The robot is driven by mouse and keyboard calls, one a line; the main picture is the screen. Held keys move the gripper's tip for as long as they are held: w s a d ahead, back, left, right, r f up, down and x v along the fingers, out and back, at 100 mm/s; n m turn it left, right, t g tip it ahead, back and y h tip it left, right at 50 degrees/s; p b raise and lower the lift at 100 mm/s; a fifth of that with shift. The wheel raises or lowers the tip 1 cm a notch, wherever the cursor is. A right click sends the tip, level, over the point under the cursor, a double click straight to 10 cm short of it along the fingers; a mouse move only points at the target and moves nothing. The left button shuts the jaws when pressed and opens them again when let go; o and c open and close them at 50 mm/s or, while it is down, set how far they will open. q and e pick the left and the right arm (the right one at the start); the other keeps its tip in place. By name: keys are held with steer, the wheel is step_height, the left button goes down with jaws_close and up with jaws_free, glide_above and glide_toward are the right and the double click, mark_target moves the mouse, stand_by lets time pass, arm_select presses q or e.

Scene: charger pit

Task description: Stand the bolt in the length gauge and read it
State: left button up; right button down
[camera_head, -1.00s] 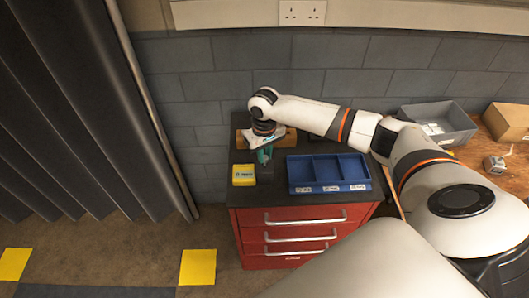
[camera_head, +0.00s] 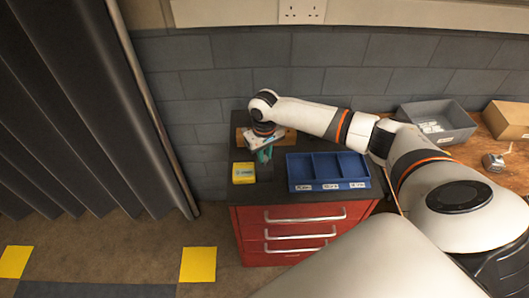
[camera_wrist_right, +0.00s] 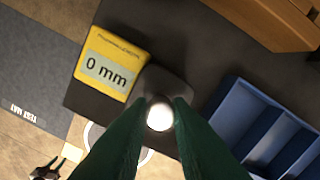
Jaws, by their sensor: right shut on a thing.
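The length gauge has a yellow box (camera_head: 244,173) with a display that reads 0 mm in the right wrist view (camera_wrist_right: 108,68). Its dark block (camera_wrist_right: 168,84) stands next to the box, on the cabinet top. My right gripper (camera_head: 264,154) is over the block in the head view. Its green fingers (camera_wrist_right: 160,125) are shut on the bolt, whose round pale end (camera_wrist_right: 159,115) shows between the fingertips. The rest of the bolt is hidden, and I cannot tell whether it touches the block. My left gripper is not in view.
A blue three-compartment tray (camera_head: 328,186) stands right of the gauge on the red drawer cabinet (camera_head: 290,215). A wooden block (camera_head: 291,137) is behind the gripper. A grey bin (camera_head: 437,112) and a cardboard box (camera_head: 507,121) stand on the bench at right.

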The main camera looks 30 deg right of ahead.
mark_target(265, 157)
steer(key=shift+f+b, duration=0.3)
steer(key=shift+f, duration=0.5)
steer(key=c, duration=1.3)
jaws_free()
steer(key=shift+o, duration=0.2)
steer(key=shift+r, duration=0.15)
step_height(265, 157, up, 12)
steer(key=b, duration=0.1)
